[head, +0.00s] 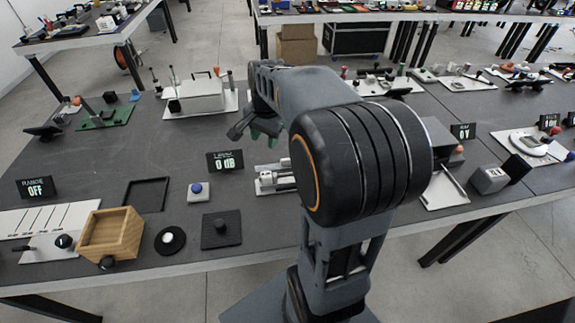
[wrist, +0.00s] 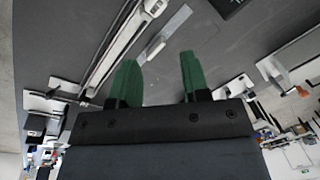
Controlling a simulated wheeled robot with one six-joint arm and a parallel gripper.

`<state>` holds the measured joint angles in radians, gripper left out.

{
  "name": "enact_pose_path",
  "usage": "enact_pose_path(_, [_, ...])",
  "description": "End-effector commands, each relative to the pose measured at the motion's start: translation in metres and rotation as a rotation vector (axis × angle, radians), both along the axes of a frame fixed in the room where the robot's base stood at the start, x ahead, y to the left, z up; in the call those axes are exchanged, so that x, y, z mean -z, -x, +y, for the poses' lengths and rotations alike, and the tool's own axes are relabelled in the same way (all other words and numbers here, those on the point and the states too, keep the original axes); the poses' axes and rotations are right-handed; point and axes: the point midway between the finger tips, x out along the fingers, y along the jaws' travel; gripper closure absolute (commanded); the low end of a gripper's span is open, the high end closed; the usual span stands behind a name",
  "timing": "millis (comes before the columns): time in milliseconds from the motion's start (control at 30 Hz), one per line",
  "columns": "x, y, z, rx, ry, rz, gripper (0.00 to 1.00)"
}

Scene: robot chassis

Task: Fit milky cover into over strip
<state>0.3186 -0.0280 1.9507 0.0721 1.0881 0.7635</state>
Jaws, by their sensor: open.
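In the wrist view my gripper (wrist: 158,58) shows two green fingers spread apart with nothing between them. In the head view its green fingertips (head: 263,134) hang above the table, left of my arm. A long pale strip fixture (wrist: 122,42) runs diagonally beyond the left finger in the wrist view. Beside it lies a short, flat, whitish bar (wrist: 165,35), probably the milky cover, apart from the strip and beyond the gap between the fingers. In the head view a metallic fixture (head: 273,180) stands below the gripper, partly hidden by my arm; I cannot tell whether it holds the strip.
A wooden box (head: 112,236) is at the front left. A white box (head: 197,94) stands behind. Some dark tabletop (head: 120,160) is free at left.

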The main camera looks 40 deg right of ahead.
Motion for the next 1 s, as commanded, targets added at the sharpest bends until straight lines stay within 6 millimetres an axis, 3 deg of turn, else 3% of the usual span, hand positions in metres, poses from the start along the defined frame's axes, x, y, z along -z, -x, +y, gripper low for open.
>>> enact_pose_path(33, [0.014,-0.014,-0.023,0.143,-0.030,0.026,0.57])
enact_pose_path(200, [0.040,-0.042,-0.085,0.546,-0.110,0.090,0.57])
enact_pose_path(400, [0.063,-0.053,-0.130,0.822,-0.159,0.134,0.57])
enact_pose_path(533, [0.081,-0.054,-0.139,0.890,-0.171,0.147,0.57])
enact_pose_path(800, [0.128,-0.056,-0.136,0.901,-0.173,0.148,0.57])
enact_pose_path(1000, [0.148,-0.057,-0.134,0.899,-0.172,0.146,0.57])
